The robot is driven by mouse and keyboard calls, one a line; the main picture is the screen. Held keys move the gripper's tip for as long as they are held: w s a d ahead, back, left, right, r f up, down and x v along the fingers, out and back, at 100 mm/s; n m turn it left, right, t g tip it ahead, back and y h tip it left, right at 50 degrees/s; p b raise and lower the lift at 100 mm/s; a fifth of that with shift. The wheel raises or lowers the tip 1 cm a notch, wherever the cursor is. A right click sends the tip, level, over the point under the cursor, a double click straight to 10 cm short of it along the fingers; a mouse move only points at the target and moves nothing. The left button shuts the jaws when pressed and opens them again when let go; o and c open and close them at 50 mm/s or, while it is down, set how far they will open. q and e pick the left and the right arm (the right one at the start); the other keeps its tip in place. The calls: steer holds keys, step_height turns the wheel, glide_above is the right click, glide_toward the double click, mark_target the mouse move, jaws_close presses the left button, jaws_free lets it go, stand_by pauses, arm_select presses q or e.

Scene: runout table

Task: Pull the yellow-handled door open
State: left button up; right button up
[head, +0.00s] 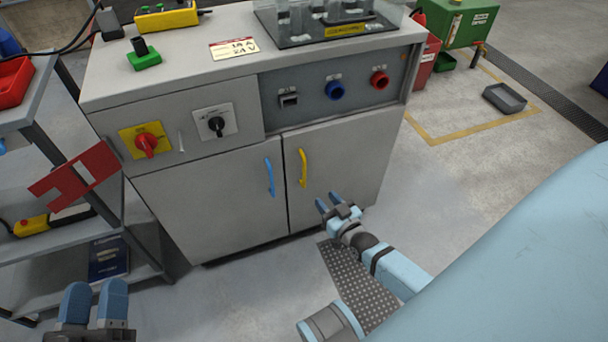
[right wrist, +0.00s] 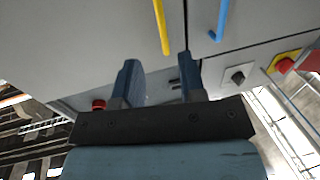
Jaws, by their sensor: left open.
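The grey cabinet has two shut doors. The yellow handle (head: 303,168) is upright on the right door (head: 345,150), beside the seam. A blue handle (head: 269,177) is on the left door (head: 210,195). My right gripper (head: 328,203) is open and empty, low in front of the right door, below and right of the yellow handle. In the right wrist view the yellow handle (right wrist: 161,26) lies beyond my open fingers (right wrist: 160,82), apart from them, with the blue handle (right wrist: 220,20) to its right. My left gripper (head: 95,303) is open and empty at the bottom left, away from the cabinet.
A shelf rack (head: 120,215) stands close to the cabinet's left side. Above the doors are a red knob (head: 146,143), a black knob (head: 216,124) and sockets (head: 335,90). A dark mat (head: 345,270) lies under my right arm.

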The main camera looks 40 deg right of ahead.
mark_target(305, 175)
steer(key=w+b, duration=0.3)
steer(key=w, duration=0.9)
steer(key=shift+d, duration=0.2)
arm_select(q)
steer(key=f, duration=0.1)
steer(key=f+g, duration=0.1)
steer(key=f, duration=0.1)
steer(key=f+g, duration=0.1)
steer(key=f, duration=0.1)
steer(key=shift+w+d+f+m, duration=0.2)
steer(key=shift+d+f+m, duration=0.05)
steer(key=shift+m, duration=0.05)
arm_select(e)
jaws_close()
